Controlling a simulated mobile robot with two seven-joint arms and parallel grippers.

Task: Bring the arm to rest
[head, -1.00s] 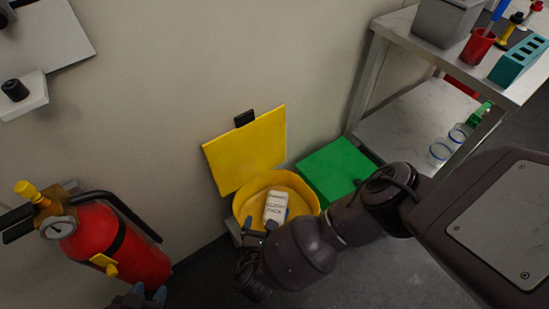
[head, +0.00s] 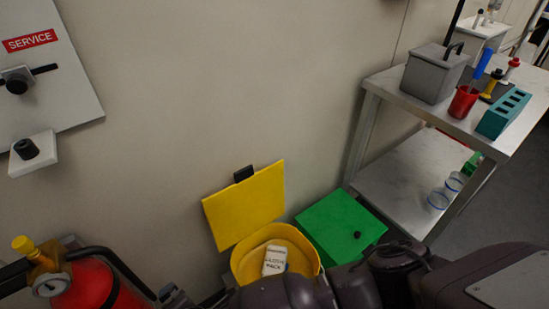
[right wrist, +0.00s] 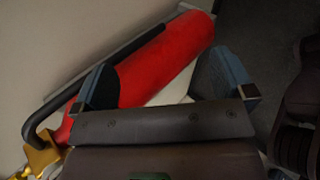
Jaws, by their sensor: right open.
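My right arm comes in from the right along the bottom edge of the head view. Its elbow and forearm show there, and the picture edge cuts off much of the rest. In the right wrist view my right gripper (right wrist: 160,78) is open, with its two blue-grey fingers spread apart and nothing seen held. The red fire extinguisher (right wrist: 160,62) lies behind the fingers in that view, and I cannot tell if they touch. A white pack (head: 274,260) sits inside the round yellow bin (head: 245,268), left of my arm. My left gripper is not in view.
The yellow bin's lid (head: 244,205) stands open against the wall. A green box (head: 335,222) is beside it. A metal table (head: 392,90) at right carries a grey container (head: 435,75), a red cup (head: 463,102) and a teal rack (head: 503,112). The extinguisher (head: 85,290) stands at lower left.

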